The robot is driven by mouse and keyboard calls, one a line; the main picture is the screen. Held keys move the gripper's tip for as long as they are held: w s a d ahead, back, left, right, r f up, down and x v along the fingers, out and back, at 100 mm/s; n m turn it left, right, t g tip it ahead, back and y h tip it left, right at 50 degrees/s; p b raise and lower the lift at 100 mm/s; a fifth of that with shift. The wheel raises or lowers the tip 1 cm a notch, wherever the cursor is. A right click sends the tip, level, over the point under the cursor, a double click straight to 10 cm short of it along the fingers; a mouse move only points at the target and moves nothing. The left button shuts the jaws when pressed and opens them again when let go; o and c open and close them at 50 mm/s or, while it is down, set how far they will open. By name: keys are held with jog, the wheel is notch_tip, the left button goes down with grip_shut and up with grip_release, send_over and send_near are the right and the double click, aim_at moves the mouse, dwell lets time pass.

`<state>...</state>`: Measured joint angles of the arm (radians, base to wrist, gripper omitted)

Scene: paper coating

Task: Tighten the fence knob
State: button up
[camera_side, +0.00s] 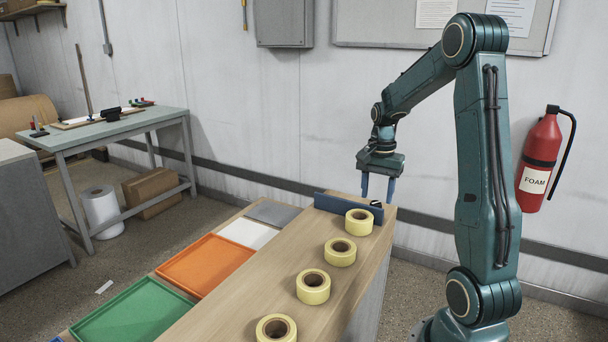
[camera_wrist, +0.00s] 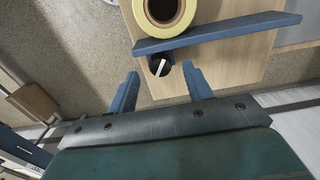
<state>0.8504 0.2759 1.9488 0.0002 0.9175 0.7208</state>
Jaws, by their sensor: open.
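The fence (camera_side: 345,207) is a blue bar standing across the far end of the wooden bench top. The fence knob (camera_side: 376,204) is small and black, on the wall side of the fence. In the wrist view the knob (camera_wrist: 158,67) shows a white pointer mark, close against the fence (camera_wrist: 220,33). My gripper (camera_side: 378,196) points down over the knob with its two blue fingers apart. In the wrist view my gripper (camera_wrist: 160,72) has one fingertip on each side of the knob, and no grip on it shows. I cannot tell whether the right fingertip touches it.
Several yellow tape rolls (camera_side: 340,251) stand in a row along the bench top (camera_side: 250,275); the nearest is just across the fence. An orange tray (camera_side: 206,264) and a green tray (camera_side: 134,313) lie left of the bench. A fire extinguisher (camera_side: 540,165) hangs on the right wall.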

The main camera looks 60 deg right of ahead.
jog(key=shift+f, duration=1.2)
jog(key=c, duration=1)
jog(key=shift+o, duration=0.2)
jog(key=shift+m, duration=1.6)
jog(key=o, duration=1)
jog(key=shift+c, duration=0.2)
jog(key=shift+r, duration=0.1)
